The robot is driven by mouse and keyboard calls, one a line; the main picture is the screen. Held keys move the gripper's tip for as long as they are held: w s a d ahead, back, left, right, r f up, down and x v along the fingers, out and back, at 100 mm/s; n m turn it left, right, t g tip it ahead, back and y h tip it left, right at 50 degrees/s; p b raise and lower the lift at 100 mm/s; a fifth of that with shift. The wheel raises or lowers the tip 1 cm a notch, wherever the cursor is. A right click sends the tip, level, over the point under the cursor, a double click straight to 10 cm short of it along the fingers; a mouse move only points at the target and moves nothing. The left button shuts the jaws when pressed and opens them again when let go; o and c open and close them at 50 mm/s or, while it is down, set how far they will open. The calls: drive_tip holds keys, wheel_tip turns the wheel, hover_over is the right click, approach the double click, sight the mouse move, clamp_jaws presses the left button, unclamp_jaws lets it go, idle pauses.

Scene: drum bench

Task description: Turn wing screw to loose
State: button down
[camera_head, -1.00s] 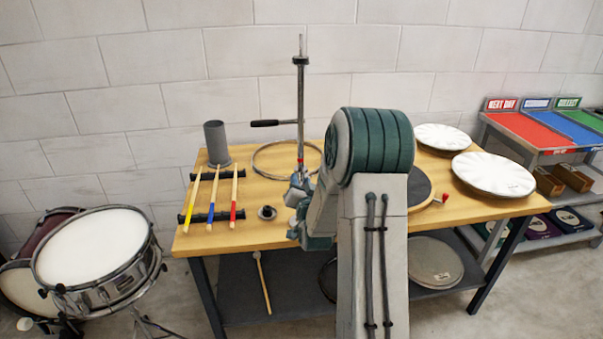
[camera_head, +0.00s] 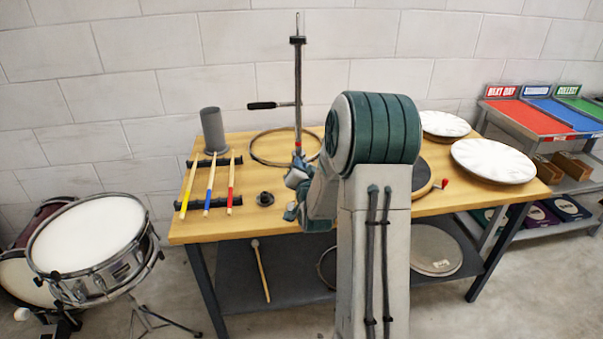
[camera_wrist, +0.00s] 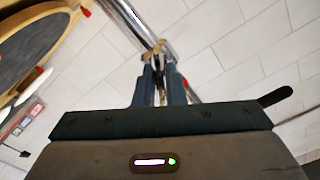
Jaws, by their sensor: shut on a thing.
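The upright chrome stand post (camera_head: 298,90) rises from the bench, with a dark side lever and a small red mark low down. In the wrist view the post (camera_wrist: 138,22) runs diagonally past my fingertips. My gripper (camera_wrist: 160,72) is shut at a small brass-coloured piece (camera_wrist: 155,50) on the post, which looks like the wing screw. Its wings are mostly hidden between the fingers, so I cannot tell how far it is turned. In the head view my gripper (camera_head: 299,172) is at the lower post, partly hidden by my arm.
Several drumsticks lie on a black rack (camera_head: 190,214) at the left, near a grey cylinder (camera_head: 212,130). White drumheads (camera_head: 493,160) lie at the right. A snare drum (camera_head: 88,240) stands left of the bench.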

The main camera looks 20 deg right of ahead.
drive_tip(key=shift+m+b, duration=0.4)
drive_tip(key=shift+b, duration=0.2)
drive_tip(key=c, duration=1.5)
unclamp_jaws()
drive_tip(key=shift+s, duration=0.1)
drive_tip(key=b+v, duration=1)
drive_tip(key=v, duration=0.3)
drive_tip(key=shift+s+a+b, duration=0.15)
drive_tip(key=shift+s+b, duration=0.15)
